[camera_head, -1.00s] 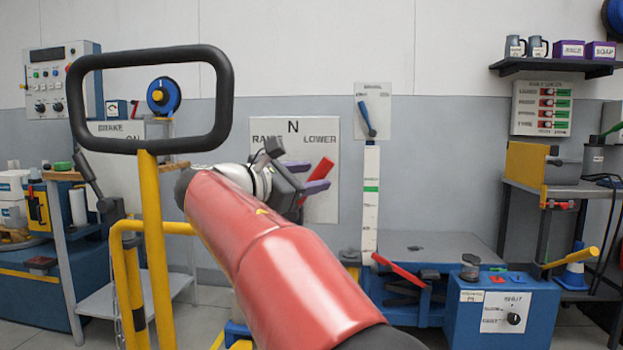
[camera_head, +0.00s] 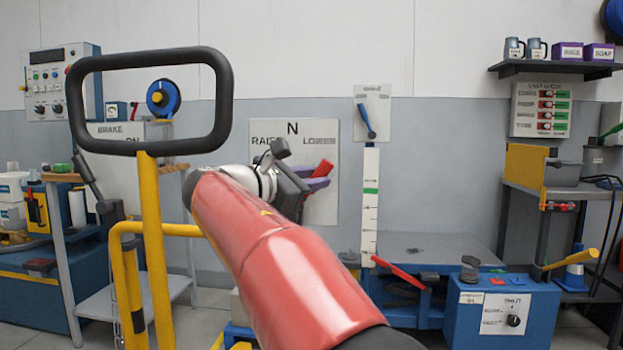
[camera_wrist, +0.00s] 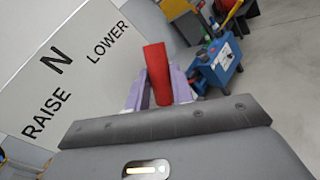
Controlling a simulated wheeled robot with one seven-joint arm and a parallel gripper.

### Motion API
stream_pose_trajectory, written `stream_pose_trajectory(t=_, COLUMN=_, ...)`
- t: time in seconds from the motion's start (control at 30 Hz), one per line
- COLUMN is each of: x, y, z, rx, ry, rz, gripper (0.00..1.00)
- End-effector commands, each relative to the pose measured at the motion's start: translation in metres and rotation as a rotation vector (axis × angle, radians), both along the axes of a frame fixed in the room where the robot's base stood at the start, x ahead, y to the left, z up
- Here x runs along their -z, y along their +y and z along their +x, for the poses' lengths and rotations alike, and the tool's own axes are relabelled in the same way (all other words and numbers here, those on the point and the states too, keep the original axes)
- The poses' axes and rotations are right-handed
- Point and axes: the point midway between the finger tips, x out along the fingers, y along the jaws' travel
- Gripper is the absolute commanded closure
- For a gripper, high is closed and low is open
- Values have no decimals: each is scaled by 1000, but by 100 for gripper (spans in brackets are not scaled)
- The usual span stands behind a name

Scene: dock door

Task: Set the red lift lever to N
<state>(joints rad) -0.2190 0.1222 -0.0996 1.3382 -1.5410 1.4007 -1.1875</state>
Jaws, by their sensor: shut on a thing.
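The red lift lever (camera_head: 322,168) sits on a white panel (camera_head: 320,211) marked RAISE, N and LOWER. It slants up and right, toward the LOWER side and away from the N at the top middle. My gripper (camera_head: 312,178) is at the panel, with its purple fingers shut on the lever. In the wrist view, the red lever (camera_wrist: 157,72) stands between the two purple fingers (camera_wrist: 158,94), with its end reaching past them. The lever's pivot is hidden behind my gripper and arm.
A black-framed yellow post (camera_head: 150,240) stands close on the left. Right of the panel are a white scale post (camera_head: 370,205), a blue brake lever (camera_head: 366,120) and a low lift table (camera_head: 430,247) with a red handle (camera_head: 398,270). A blue box (camera_head: 500,310) stands at lower right.

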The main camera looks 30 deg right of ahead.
Motion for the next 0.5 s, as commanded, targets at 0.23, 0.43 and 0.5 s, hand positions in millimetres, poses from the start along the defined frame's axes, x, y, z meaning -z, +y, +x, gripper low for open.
stream_pose_trajectory(t=0.23, x=-5, y=5, z=3, rx=-1, ry=41, rz=-56, gripper=100)
stream_pose_trajectory(t=0.43, x=-10, y=15, z=10, rx=-1, ry=115, rz=-164, gripper=100)
stream_pose_trajectory(t=0.5, x=-12, y=19, z=13, rx=-1, ry=144, rz=-208, gripper=100)
